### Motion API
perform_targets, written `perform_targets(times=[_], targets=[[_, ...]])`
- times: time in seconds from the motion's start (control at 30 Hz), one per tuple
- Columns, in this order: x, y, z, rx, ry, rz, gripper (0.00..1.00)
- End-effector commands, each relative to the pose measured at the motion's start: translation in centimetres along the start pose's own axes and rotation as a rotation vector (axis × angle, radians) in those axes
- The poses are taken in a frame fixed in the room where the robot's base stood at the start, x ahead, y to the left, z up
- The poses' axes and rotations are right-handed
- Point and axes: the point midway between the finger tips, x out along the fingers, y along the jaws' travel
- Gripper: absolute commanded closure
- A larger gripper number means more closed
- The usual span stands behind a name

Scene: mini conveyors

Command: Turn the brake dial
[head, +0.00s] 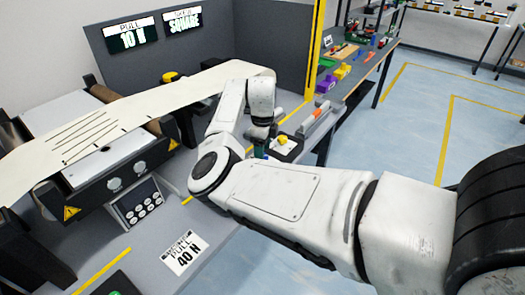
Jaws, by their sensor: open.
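A small yellow knob (282,140) sits on a pale-topped box (286,150) on the bench, just right of my gripper; it may be the brake dial, but no label can be read on it. Two pale round knobs, left (114,184) and right (139,167), are on the dark front of the conveyor unit. My gripper (262,146) points down beside the yellow knob. It is open, and its fingertips are mostly hidden behind my arm. I cannot tell whether it touches the knob.
A cream belt (180,95) runs across the conveyor. Signs read "PULL 10 N" (130,34) and "SQUARE" (183,19); a card (181,252) reads "40 N". A button panel (137,203) stands in front. A side bench holds purple (327,83) and yellow parts. The blue floor at right is clear.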

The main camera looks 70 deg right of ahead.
Motion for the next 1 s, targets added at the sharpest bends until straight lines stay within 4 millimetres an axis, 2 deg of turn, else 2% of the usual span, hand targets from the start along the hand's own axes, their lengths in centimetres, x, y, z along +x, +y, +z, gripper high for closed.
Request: perform_targets(times=[0.2,0.47,1.0], targets=[[1.4,0.0,0.0,0.000,0.000,0.000,0.36],[1.6,0.0,0.0,0.001,-0.001,-0.001,0.36],[1.5,0.0,0.0,0.000,0.000,0.000,0.86]])
